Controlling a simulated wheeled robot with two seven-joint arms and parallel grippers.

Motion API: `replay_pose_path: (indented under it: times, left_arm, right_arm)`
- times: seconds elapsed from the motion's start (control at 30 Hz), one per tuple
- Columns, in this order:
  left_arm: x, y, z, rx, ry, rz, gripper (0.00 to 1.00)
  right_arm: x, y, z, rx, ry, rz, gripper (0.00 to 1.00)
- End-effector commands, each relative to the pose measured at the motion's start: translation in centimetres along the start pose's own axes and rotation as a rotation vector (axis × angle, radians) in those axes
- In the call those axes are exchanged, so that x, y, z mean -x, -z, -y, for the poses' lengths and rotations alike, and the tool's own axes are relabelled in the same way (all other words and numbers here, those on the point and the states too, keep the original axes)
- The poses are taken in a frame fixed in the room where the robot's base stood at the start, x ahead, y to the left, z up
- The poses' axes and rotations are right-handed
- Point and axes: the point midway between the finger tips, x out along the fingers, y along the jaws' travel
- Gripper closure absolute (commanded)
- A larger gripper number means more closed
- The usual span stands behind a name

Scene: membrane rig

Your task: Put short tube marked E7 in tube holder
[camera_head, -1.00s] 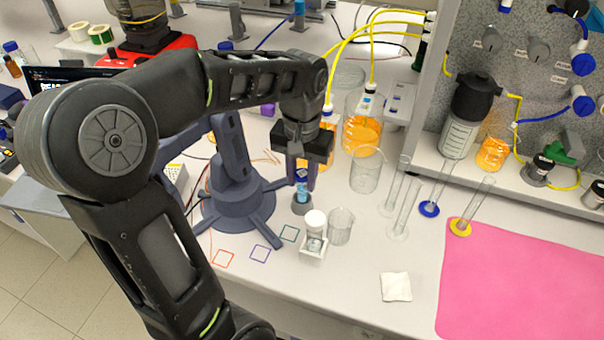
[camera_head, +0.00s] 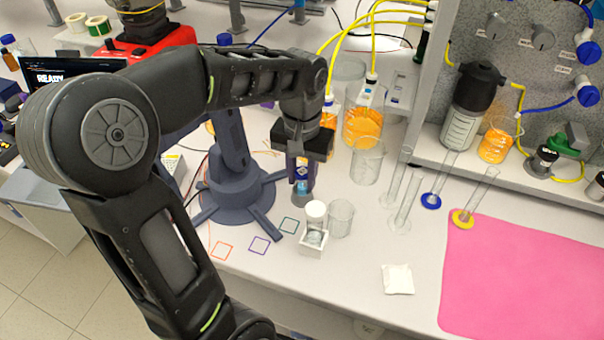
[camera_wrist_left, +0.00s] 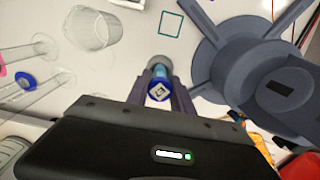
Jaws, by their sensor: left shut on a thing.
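The short tube, blue-capped with a light blue body (camera_head: 302,188), is between the fingers of my left gripper (camera_head: 302,183), which is shut on it. In the left wrist view its cap (camera_wrist_left: 159,91) faces the camera with a pale square mark, too small to read as E7. A small grey round holder (camera_head: 302,200) is directly at the tube's lower end; it also shows in the left wrist view (camera_wrist_left: 160,62). The tube looks about upright, its lower end at the holder. How deep it sits is hidden. My right gripper is not in view.
A small white stand with a white-capped jar (camera_head: 314,235) and an empty beaker (camera_head: 341,218) stand close to the right. A dark blue-grey device with spread legs (camera_head: 236,190) is close on the left. Glass cylinders (camera_head: 404,200) stand farther right. Coloured squares mark the bench in front.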

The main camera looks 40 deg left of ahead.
Motion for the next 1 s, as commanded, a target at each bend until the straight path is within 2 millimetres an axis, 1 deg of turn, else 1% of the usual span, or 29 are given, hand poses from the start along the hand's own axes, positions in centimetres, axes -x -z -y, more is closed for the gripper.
replay_pose_path:
  times: [0.23,0.27,0.57,0.83,0.93,1.0]
  left_arm:
    - [-0.3,0.0,0.0,0.0,0.0,0.0,1.0]
    - [-0.3,0.0,0.0,0.0,0.0,0.0,0.72]
    - [-0.3,0.0,0.0,0.0,0.0,0.0,0.47]
    - [-0.2,0.0,0.0,0.0,0.0,0.0,0.47]
    - [0.2,0.0,0.0,0.0,0.0,-0.001,0.47]
    - [0.9,0.1,0.0,0.0,0.0,-0.003,0.47]
  right_arm:
    - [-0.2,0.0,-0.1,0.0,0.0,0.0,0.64]
    - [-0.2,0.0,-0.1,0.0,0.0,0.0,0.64]
    - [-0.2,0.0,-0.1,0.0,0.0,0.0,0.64]
    - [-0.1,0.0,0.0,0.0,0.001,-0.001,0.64]
    - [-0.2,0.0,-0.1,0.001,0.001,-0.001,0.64]
    - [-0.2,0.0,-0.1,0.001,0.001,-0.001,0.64]
